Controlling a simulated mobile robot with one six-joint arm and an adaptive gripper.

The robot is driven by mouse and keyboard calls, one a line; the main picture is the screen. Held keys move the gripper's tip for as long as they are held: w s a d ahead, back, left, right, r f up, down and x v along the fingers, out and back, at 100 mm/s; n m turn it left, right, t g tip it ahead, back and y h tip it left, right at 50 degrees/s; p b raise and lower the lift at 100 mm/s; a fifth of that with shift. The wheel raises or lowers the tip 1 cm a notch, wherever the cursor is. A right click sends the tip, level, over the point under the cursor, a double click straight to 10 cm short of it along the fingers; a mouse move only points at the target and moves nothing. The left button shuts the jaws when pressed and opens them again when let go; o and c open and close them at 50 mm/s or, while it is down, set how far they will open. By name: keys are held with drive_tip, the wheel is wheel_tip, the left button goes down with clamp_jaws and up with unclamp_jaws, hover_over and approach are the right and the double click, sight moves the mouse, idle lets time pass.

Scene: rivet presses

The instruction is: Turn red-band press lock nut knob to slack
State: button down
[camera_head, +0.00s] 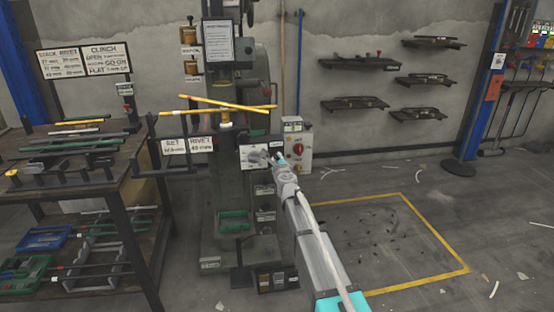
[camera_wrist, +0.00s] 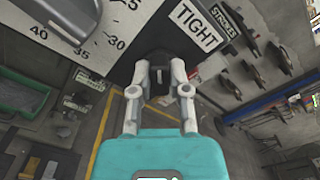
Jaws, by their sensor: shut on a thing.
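A dark green-grey press (camera_head: 235,190) stands in the middle of the head view. No red band is clear on it. My gripper (camera_head: 270,158) reaches its front beside a white scale plate (camera_head: 249,155). In the wrist view, my gripper's two grey fingers (camera_wrist: 160,76) are shut on a small dark knob (camera_wrist: 159,88), mostly hidden between the fingertips. A white TIGHT label (camera_wrist: 196,26) is just above and to the right of the fingers. The scale plate (camera_wrist: 85,22) with marks 40 and 35 lies at upper left. No slack label is readable.
A control box with a red switch (camera_head: 298,149) stands right behind my gripper. Yellow rods (camera_head: 215,106) lie across the press's upper part. A bench (camera_head: 75,165) with racks is at left. The yellow-outlined floor (camera_head: 390,235) at right is mostly free.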

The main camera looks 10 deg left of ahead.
drive_tip(key=n, duration=0.4)
drive_tip(key=shift+a+n, duration=0.1)
drive_tip(key=shift+n, duration=0.2)
drive_tip(key=shift+f+n, duration=0.1)
drive_tip(key=shift+n, duration=2.2)
drive_tip(key=c, duration=0.6)
unclamp_jaws()
drive_tip(key=shift+s, duration=0.1)
drive_tip(key=v, duration=1.2)
drive_tip(key=shift+n, duration=0.3)
